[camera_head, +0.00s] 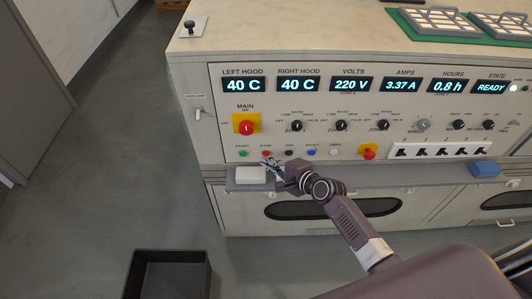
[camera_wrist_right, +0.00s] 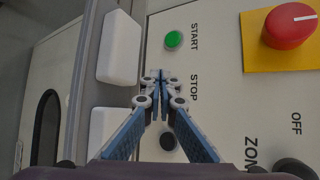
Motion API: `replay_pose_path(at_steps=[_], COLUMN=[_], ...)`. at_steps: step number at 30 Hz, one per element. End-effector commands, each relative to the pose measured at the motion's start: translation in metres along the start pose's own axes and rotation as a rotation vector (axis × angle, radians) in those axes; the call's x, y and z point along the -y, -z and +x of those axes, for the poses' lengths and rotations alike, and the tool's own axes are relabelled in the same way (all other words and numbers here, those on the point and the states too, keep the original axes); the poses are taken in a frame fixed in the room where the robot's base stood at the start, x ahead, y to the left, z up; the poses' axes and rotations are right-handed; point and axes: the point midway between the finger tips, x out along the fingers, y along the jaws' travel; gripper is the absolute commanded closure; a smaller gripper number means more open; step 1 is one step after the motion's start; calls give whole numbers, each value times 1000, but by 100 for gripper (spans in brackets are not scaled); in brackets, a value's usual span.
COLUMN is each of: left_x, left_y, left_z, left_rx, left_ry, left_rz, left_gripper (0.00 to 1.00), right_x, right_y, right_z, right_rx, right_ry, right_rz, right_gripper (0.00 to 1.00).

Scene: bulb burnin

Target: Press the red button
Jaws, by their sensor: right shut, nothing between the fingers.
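The small red button (camera_head: 266,153) sits under the STOP label on the panel, between the green START button (camera_head: 243,153) and a dark button. My right gripper (camera_head: 270,164) is shut and empty, its fingertips just below and in front of the red button in the head view. In the right wrist view the shut fingertips (camera_wrist_right: 160,76) lie beside the STOP label and hide the red button; the green button shows above them (camera_wrist_right: 173,39). I cannot tell whether the tips touch the button. My left gripper is not in view.
The red MAIN switch (camera_head: 246,127) on its yellow plate is above the button row. A red knob (camera_head: 368,151) with yellow sits further right. A white block (camera_head: 251,174) and a blue block (camera_head: 486,169) rest on the ledge below. A dark open bin (camera_head: 168,275) stands on the floor.

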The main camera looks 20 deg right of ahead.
Motion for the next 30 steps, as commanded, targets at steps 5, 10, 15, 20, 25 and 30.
replay_pose_path(at_steps=[5, 10, 15, 20, 25, 30], left_x=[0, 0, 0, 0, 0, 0], left_y=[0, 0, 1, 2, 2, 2], left_z=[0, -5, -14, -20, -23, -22], left_rx=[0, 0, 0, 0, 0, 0], left_ry=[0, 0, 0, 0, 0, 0], left_rz=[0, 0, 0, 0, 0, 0], left_gripper=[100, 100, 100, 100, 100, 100], right_x=[0, -4, -12, -20, -25, -26], right_y=[0, -4, -13, -21, -26, -26], right_z=[0, -5, -18, -28, -34, -35], right_rx=[0, 1, 1, 1, 1, 0], right_ry=[0, -3, -2, -2, -1, -1], right_rz=[0, 2, 1, 1, 0, 0], right_gripper=[100, 100, 100, 100, 100, 100])
